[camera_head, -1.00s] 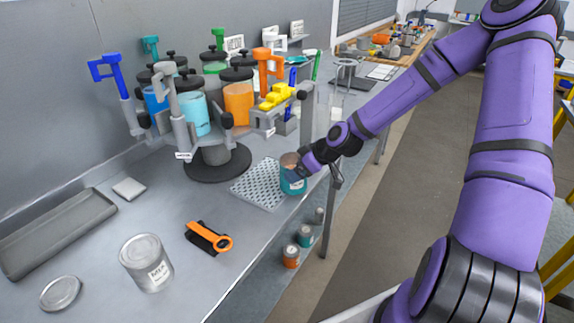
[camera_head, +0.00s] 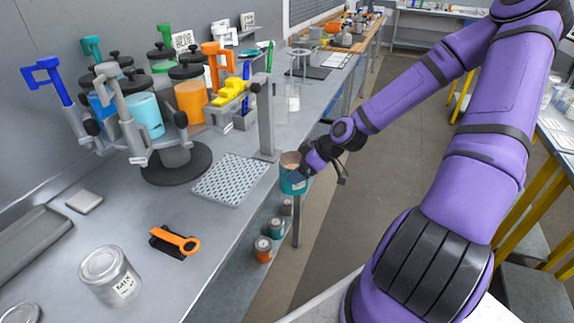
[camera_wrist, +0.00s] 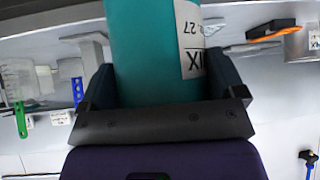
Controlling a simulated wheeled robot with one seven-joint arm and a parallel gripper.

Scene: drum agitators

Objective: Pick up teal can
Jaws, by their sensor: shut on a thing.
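The teal can (camera_head: 291,184) has a white label and a brownish open top or lid in the head view. My gripper (camera_head: 303,177) is shut on it and holds it upright, out past the bench's front edge, over the floor side. In the wrist view the teal can (camera_wrist: 150,50) fills the middle between the two dark fingers of my gripper (camera_wrist: 165,90), and its label with "MIX" and "27" faces right.
A perforated grey mat (camera_head: 230,180) lies empty on the bench beside a grey post (camera_head: 266,120). The drum agitator with coloured jars (camera_head: 145,115) stands behind. Small cans (camera_head: 264,248) sit below the edge.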

